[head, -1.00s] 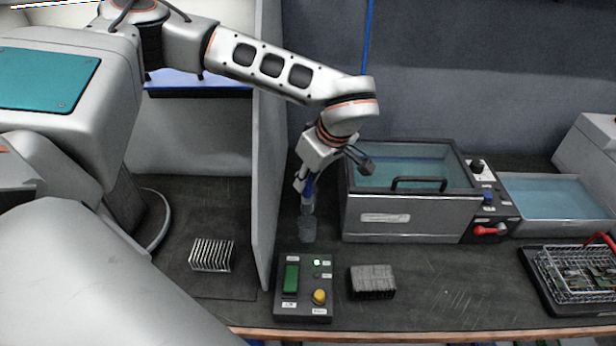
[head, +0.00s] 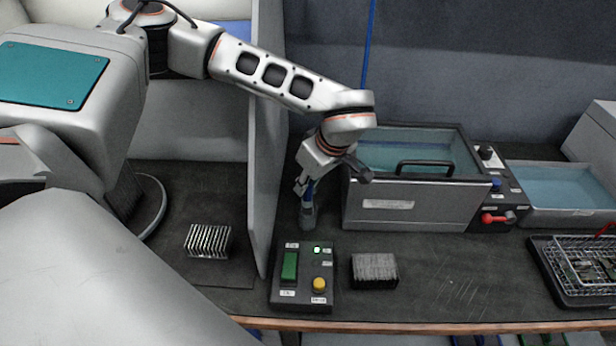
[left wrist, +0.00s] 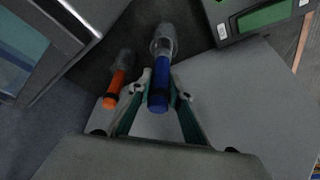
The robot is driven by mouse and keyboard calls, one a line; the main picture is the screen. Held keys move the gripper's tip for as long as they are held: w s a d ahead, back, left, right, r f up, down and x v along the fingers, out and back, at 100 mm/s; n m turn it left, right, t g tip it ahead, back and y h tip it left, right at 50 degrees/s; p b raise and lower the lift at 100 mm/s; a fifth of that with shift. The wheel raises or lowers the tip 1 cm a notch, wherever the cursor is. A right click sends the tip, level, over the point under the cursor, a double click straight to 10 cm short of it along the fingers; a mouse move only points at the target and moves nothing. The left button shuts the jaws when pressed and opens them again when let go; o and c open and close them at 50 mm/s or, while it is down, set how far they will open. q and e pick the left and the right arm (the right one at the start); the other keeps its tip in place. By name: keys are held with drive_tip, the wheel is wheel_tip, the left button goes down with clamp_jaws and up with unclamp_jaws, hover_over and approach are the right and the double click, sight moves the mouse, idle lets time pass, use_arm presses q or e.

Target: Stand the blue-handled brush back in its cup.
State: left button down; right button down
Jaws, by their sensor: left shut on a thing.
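The blue-handled brush (head: 308,190) is upright, with its handle in my left gripper (head: 305,186). In the left wrist view the blue handle (left wrist: 159,82) sits between the two fingertips (left wrist: 162,92), which are shut on it. A grey, see-through cup (head: 308,218) stands on the bench directly below the handle. In the left wrist view the cup (left wrist: 165,38) surrounds the brush's lower end, and the brush lines up with it. Whether the brush touches the cup's bottom is hidden. My right gripper is not in view.
An orange-handled brush (left wrist: 117,84) stands close beside. A lidded tank (head: 410,205) is right of the cup and a grey partition (head: 262,150) left. A control box (head: 303,276) and dark block (head: 374,270) lie in front. A finned metal piece (head: 208,241) is beyond the partition.

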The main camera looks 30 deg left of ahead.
use_arm(q)
drive_tip(key=shift+f, duration=0.5)
drive_tip(key=c, duration=1.8)
unclamp_jaws()
drive_tip(key=v, duration=1.2)
drive_tip(key=shift+s, duration=0.15)
